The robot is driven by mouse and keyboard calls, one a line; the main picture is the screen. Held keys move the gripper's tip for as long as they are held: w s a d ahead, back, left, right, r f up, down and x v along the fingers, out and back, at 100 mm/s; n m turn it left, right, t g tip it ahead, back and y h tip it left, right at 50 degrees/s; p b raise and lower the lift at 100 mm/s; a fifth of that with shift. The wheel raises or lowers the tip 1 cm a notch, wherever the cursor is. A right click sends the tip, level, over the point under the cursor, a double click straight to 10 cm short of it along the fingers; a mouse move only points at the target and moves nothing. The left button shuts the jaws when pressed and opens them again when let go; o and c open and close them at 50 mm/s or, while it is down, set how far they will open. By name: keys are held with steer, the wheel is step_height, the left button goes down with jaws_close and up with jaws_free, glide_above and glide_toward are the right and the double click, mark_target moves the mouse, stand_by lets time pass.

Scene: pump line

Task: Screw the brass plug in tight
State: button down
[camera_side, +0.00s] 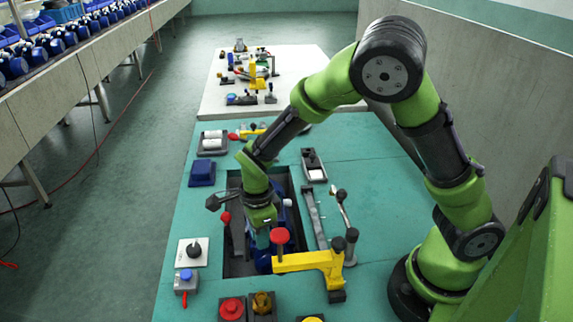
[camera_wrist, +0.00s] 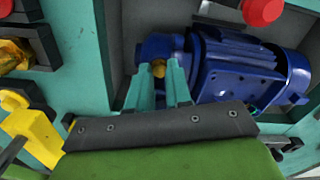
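The small brass plug (camera_wrist: 158,69) shows at the near end of the blue pump (camera_wrist: 235,70) in the wrist view. The two teal fingers of my gripper (camera_wrist: 160,80) stand apart, one on each side of the plug. Whether they touch it is too small to tell. How deep the plug sits is also not clear. In the side view my gripper (camera_side: 262,238) points down into the dark recess (camera_side: 234,240), over the blue pump (camera_side: 288,203). The arm and a red knob partly hide the pump there, and the plug does not show.
A yellow clamp (camera_side: 318,263) with a red knob (camera_side: 280,236) stands close to my gripper at the recess's near side. A black-handled lever (camera_side: 342,205) is to the right. A blue box (camera_side: 202,173) and a white switch plate (camera_side: 191,252) lie left. Black blocks line the near edge.

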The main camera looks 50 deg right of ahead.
steer(key=m, duration=0.7)
steer(key=c, duration=1.2)
jaws_free()
steer(key=shift+c, duration=0.2)
steer(key=shift+r, duration=2.25)
